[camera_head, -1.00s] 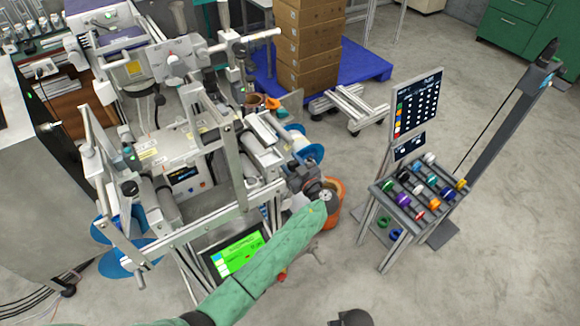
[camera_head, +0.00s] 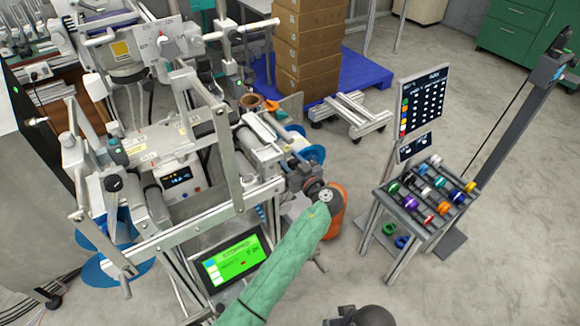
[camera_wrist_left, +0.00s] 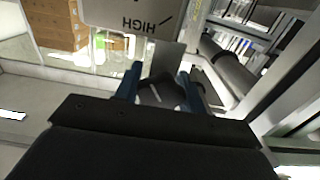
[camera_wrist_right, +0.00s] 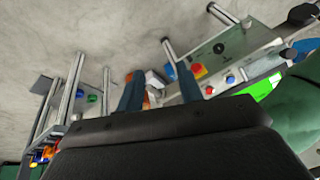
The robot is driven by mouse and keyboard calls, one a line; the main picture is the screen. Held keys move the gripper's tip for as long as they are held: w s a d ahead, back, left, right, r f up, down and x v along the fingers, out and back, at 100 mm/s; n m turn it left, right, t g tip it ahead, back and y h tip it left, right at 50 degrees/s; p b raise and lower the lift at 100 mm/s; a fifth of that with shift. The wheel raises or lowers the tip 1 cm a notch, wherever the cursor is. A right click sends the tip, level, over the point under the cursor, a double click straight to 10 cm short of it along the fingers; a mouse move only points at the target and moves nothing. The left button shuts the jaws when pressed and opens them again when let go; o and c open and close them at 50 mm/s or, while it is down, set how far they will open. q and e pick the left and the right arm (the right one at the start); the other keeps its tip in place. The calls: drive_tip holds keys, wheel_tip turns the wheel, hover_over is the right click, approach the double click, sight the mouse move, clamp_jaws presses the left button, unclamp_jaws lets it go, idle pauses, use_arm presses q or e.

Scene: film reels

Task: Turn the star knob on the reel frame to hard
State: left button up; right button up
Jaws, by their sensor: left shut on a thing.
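The reel frame (camera_head: 160,232) is a pale metal machine with bars and rollers on the left of the head view. My left arm reaches up to its right side, with the left gripper (camera_head: 298,172) small and partly hidden there. In the left wrist view my left gripper (camera_wrist_left: 158,84) is shut on a dark knob (camera_wrist_left: 165,95) with a white line. Its star shape cannot be made out. Behind it is a pale plate (camera_wrist_left: 125,15) with upside-down "HIGH" lettering and a tick; no "hard" label is readable. In the right wrist view my right gripper (camera_wrist_right: 158,88) is open, fingers apart.
A green-lit screen (camera_head: 235,262) sits low on the frame. A rack of coloured spools (camera_head: 408,220) and a sign (camera_head: 425,102) stand at the right. Cardboard boxes (camera_head: 308,45) stand on a blue pallet (camera_head: 365,68).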

use_arm(q)
drive_tip(key=shift+d+r+m+b, duration=0.1)
drive_tip(key=shift+m+b, duration=0.4)
drive_tip(key=shift+m, duration=0.6)
use_arm(e)
drive_tip(key=shift+w+a+f, duration=0.15)
drive_tip(key=shift+a+f, duration=0.35)
drive_tip(key=shift+f, duration=0.1)
drive_tip(key=shift+w+a+f, duration=0.15)
drive_tip(key=shift+a+f, duration=0.35)
drive_tip(key=shift+f, duration=0.05)
use_arm(q)
drive_tip(key=o, duration=1)
drive_tip(key=shift+c, duration=0.2)
